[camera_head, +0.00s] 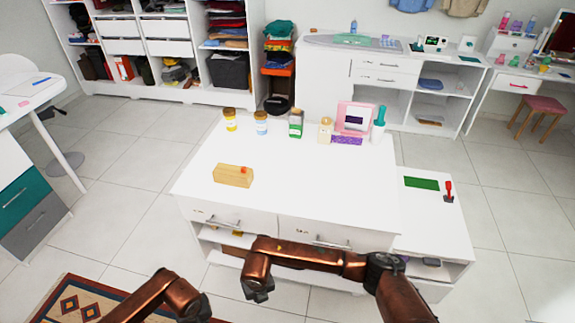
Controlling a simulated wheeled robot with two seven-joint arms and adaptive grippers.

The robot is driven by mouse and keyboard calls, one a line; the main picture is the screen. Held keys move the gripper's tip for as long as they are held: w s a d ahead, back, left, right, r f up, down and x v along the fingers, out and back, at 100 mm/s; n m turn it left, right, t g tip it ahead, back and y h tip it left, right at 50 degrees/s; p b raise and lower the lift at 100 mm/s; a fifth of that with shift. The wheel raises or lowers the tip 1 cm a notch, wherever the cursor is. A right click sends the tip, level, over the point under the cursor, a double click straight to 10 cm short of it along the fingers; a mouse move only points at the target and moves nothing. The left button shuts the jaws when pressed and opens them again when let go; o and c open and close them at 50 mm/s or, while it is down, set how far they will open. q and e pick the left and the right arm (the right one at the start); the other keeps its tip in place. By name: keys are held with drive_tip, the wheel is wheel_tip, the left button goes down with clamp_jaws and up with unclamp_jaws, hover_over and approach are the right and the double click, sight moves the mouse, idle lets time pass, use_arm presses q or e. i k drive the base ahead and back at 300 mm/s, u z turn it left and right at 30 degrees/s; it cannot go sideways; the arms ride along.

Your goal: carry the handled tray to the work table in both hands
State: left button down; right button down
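I cannot make out a handled tray for certain in the head view. A small light-wood box (233,176) with a red piece on top sits on the left part of a white table with drawers (310,195). Which surface the task calls the work table is not clear. My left gripper (194,312) is low at the bottom edge, in front of the white table and partly cut off. My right gripper (258,291) hangs in front of the table's left drawer side, fingers downward. Nothing shows in either gripper; their finger openings are too small and dark to tell.
Jars and bottles (261,123) and a pink-framed item (355,117) line the table's back edge; its middle is clear. A lower white side unit (435,215) adjoins at right. A patterned rug (90,300) lies at lower left, near a white desk (30,95). Wardrobe shelves (165,45) stand behind.

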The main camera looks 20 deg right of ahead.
sight(341, 182)
drive_tip(key=z, duration=1.15)
